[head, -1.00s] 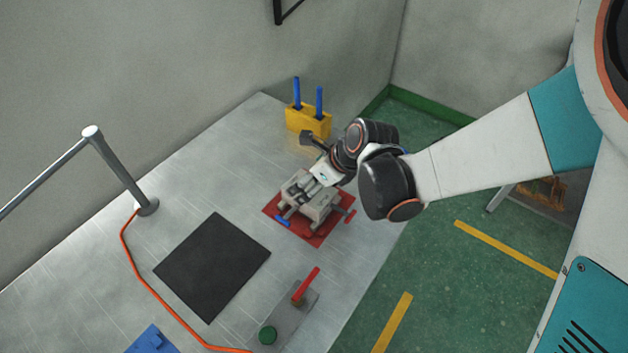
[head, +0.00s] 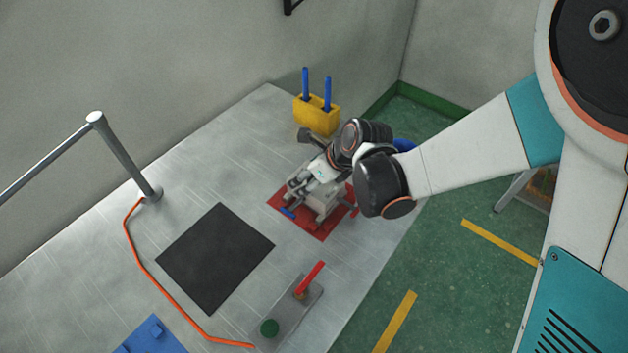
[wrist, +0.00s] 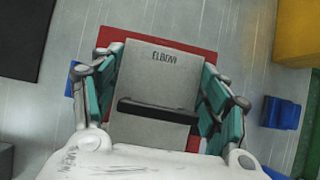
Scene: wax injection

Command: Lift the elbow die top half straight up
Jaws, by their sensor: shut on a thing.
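The elbow die top half (wrist: 152,85) is a grey metal block marked "ELBOW" with a dark bar across it, seen in the wrist view. My gripper (wrist: 160,100) is shut on it, with teal finger pads along its left and right sides. In the head view the grey die (head: 318,202) sits over a red mat (head: 284,207), with my gripper (head: 310,185) above it and partly covering it. Blue and red handles show at its sides. I cannot tell from these frames whether the top half is apart from the lower half.
A yellow holder (head: 317,115) with two blue rods stands behind the die. A black mat (head: 215,258) lies to the left. An orange cable (head: 165,288) and a blue block (head: 153,337) lie further left.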

